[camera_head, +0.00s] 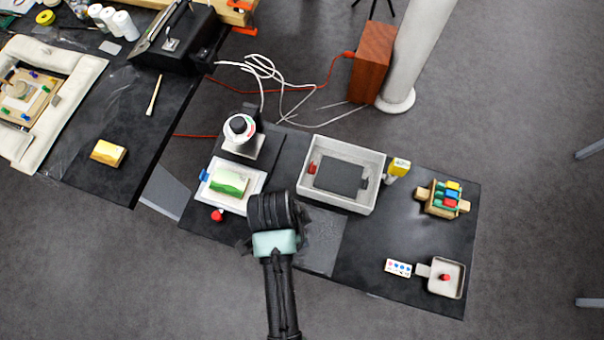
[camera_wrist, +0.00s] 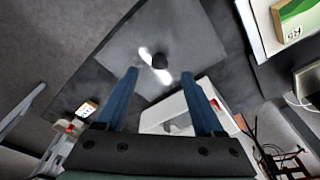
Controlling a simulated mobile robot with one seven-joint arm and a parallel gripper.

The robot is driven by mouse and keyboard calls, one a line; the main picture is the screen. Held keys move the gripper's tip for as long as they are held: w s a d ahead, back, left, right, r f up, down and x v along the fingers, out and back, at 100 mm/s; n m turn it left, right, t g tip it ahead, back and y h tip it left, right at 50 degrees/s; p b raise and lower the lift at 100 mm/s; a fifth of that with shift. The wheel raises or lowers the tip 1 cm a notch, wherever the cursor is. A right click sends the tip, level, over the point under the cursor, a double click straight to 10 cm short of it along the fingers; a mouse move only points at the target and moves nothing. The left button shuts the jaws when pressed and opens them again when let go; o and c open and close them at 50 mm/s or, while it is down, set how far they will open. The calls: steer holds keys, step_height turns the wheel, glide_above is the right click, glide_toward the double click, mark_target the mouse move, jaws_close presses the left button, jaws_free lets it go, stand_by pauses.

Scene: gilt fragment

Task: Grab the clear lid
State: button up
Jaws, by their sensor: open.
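The clear lid (camera_wrist: 185,42) is a see-through, greyish square sheet with a dark round knob (camera_wrist: 160,61) and bright white glare beside the knob. In the head view, the lid (camera_head: 322,242) lies on the black table, partly hidden behind my arm. My gripper (camera_wrist: 160,73) is open, its two blue fingers pointing toward the lid. The knob shows between and just beyond the fingertips in the wrist view. Nothing is held. The fingertips are hidden in the head view, and the exact height above the knob is hard to tell.
A white open bin (camera_head: 375,160) stands behind the lid. A white tray (camera_head: 258,189) with a green-and-white block (camera_head: 229,182) lies to the left, with a red knob (camera_head: 217,215) nearby. A colored-block holder (camera_head: 443,199) and small pan (camera_head: 447,278) sit at right.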

steer(key=shift+w+d+f+p, duration=0.1)
steer(key=shift+d+f+p, duration=0.1)
steer(key=shift+f, duration=0.75)
steer(key=shift+w+d+f+p, duration=0.15)
steer(key=shift+f+p, duration=0.1)
steer(key=shift+f, duration=0.75)
steer(key=shift+d+f+p, duration=0.2)
steer(key=shift+f, duration=0.75)
jaws_close()
